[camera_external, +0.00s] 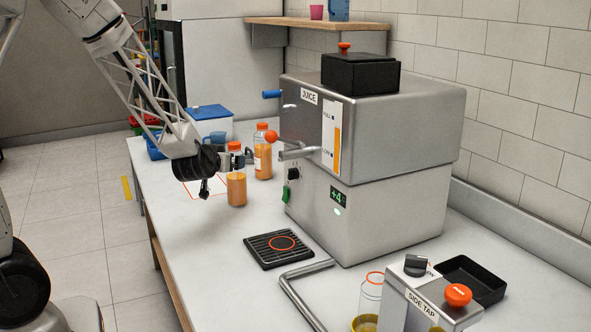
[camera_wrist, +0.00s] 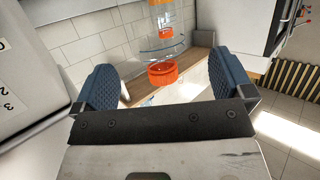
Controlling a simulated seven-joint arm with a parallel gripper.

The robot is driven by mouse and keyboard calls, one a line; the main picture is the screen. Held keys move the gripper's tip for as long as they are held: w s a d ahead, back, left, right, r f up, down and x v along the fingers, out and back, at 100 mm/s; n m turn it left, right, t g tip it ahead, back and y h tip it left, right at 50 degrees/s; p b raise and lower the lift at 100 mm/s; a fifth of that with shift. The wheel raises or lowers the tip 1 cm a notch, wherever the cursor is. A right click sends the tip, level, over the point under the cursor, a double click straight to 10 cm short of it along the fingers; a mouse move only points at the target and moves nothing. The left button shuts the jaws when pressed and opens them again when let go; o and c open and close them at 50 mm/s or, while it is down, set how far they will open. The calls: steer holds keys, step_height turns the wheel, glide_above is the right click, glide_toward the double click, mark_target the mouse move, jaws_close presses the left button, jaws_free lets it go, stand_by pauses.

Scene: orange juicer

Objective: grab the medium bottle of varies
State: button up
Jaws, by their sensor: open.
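Two orange-capped juice bottles stand on the white counter left of the juicer in the external view. The nearer bottle (camera_external: 237,190) is upright, and the other bottle (camera_external: 264,162) stands behind it to the right, looking somewhat taller. I cannot tell which one is the medium size. My gripper (camera_external: 238,159) is open at the nearer bottle's upper part, just below its cap, partly hiding it. Contact cannot be told.
The steel juicer (camera_external: 385,185) stands right of the bottles, with levers sticking out towards them. A black drip grate (camera_external: 281,249) lies in front. A side tap box (camera_external: 430,300) and a clear bottle (camera_external: 371,290) are at the front right. A blue-lidded box (camera_external: 208,112) stands behind.

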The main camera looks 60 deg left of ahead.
steer(key=shift+w+a+f, duration=0.2)
steer(key=shift+w+a, duration=0.15)
steer(key=shift+w+a, duration=0.1)
steer(key=shift+x, duration=2.45)
steer(key=shift+w, duration=0.15)
steer(key=shift+c, duration=0.5)
steer(key=c, duration=1.5)
